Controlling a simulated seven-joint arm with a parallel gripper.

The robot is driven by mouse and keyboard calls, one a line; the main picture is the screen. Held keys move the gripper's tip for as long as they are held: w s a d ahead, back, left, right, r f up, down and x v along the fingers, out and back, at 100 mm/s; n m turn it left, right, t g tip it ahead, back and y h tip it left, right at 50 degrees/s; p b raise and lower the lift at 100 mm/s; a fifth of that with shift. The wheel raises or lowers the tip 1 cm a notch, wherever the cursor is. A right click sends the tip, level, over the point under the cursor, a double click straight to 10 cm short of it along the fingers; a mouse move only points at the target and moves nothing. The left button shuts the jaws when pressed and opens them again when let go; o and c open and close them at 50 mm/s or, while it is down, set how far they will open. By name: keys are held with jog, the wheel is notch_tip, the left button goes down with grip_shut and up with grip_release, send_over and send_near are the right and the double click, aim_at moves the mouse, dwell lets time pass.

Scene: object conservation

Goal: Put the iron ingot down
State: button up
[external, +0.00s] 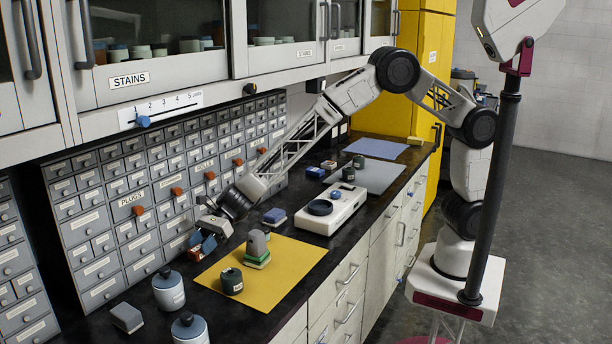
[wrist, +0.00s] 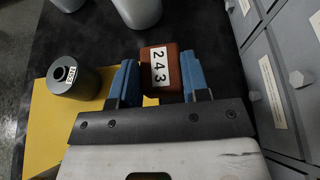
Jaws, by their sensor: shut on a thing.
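My gripper (external: 203,243) is low over the black counter, between the drawer cabinet and the left edge of the yellow mat. Its blue fingers (wrist: 156,80) are shut on a rust-brown block labelled 243, which I take as the iron ingot (wrist: 158,58). In the external view the fingers largely hide the block; only a bit of reddish brown shows. I cannot tell whether its underside touches the counter. The yellow mat (external: 290,262) also shows at the left of the wrist view (wrist: 40,125).
A dark labelled jar (external: 231,281) and a grey piece on a green base (external: 257,250) stand on the mat. Grey jars (external: 168,290) (external: 190,328) and a grey block (external: 127,317) are nearer the camera. A white scale (external: 331,212) stands beyond. Drawers (external: 180,235) rise close beside my gripper.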

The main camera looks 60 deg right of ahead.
aim_at(203, 257)
jog(key=shift+f, duration=1.8)
jog(key=shift+f, duration=0.4)
jog(key=o, duration=1.2)
jog(key=shift+r, duration=0.4)
jog(key=v, duration=1.2)
